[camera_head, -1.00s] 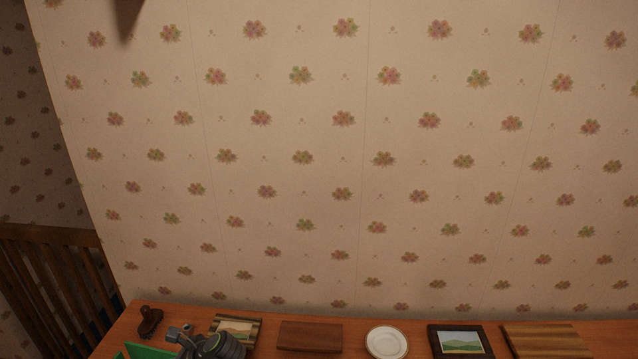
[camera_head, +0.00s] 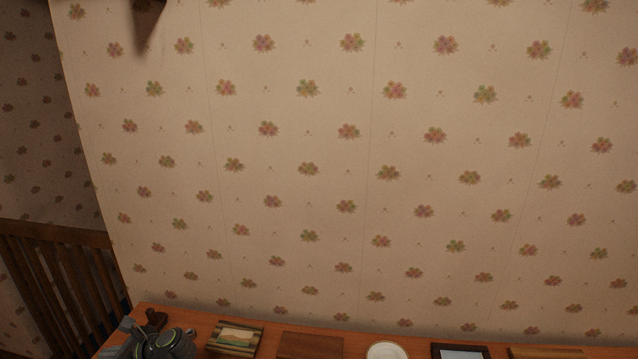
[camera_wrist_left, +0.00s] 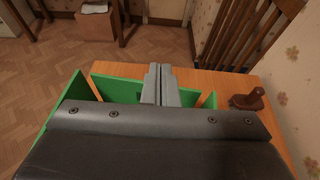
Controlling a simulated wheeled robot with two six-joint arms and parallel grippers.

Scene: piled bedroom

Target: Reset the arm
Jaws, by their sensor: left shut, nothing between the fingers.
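My left gripper (camera_head: 126,326) shows at the bottom left of the head view, in front of the wooden surface's left end. In the left wrist view its two grey fingers (camera_wrist_left: 160,84) are together with nothing between them. They are over a green open-topped container (camera_wrist_left: 120,88), partly hidden by my wrist. The right gripper is not in any view.
A wooden surface (camera_head: 205,324) runs along the flowered wall. On it are a dark brown object (camera_head: 157,317), a framed picture (camera_head: 236,338), a brown board (camera_head: 310,345), a white plate (camera_head: 387,351) and a dark frame (camera_head: 437,350). A slatted wooden piece (camera_head: 60,235) stands left.

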